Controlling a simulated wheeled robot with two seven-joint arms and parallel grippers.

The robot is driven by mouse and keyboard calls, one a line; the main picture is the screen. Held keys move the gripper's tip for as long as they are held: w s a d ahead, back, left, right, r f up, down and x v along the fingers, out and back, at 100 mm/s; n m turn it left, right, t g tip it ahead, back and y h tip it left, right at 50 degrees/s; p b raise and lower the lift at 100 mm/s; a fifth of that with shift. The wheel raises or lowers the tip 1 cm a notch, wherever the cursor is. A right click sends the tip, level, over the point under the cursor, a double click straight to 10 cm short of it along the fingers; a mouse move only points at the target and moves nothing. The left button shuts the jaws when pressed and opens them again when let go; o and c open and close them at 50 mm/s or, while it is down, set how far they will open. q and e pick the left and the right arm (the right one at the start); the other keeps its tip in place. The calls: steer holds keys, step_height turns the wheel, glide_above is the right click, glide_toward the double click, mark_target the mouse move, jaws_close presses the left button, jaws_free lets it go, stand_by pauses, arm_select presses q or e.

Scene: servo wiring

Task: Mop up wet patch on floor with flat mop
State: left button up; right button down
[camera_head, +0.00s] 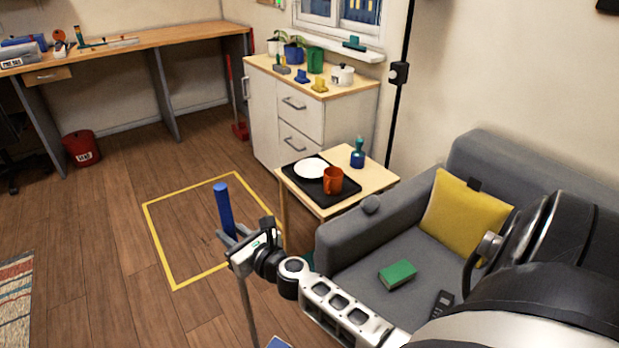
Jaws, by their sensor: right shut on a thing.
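My right gripper (233,241) is shut around the mop's handle, just below its blue grip (223,208). The handle's thin grey pole (246,308) runs down from the gripper, nearly upright, and leaves the picture at the bottom edge. A small piece of something blue (277,343) shows at the bottom edge beside the pole; I cannot tell whether it is the mop's head. I cannot clearly make out a wet patch on the wooden floor (110,225). My left gripper is not in view.
A yellow outline (158,238) marks a square on the floor beyond the gripper. A side table (378,180) with a black tray and the grey sofa (345,240) stand close on the right. A red bucket (81,149) stands by the workbench (130,43). The floor at left centre is clear.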

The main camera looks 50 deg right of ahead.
arm_select(q)
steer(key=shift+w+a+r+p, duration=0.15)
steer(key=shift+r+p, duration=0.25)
steer(key=shift+p, duration=0.25)
arm_select(e)
steer(key=shift+w+r, duration=0.1)
steer(key=shift+r, duration=0.95)
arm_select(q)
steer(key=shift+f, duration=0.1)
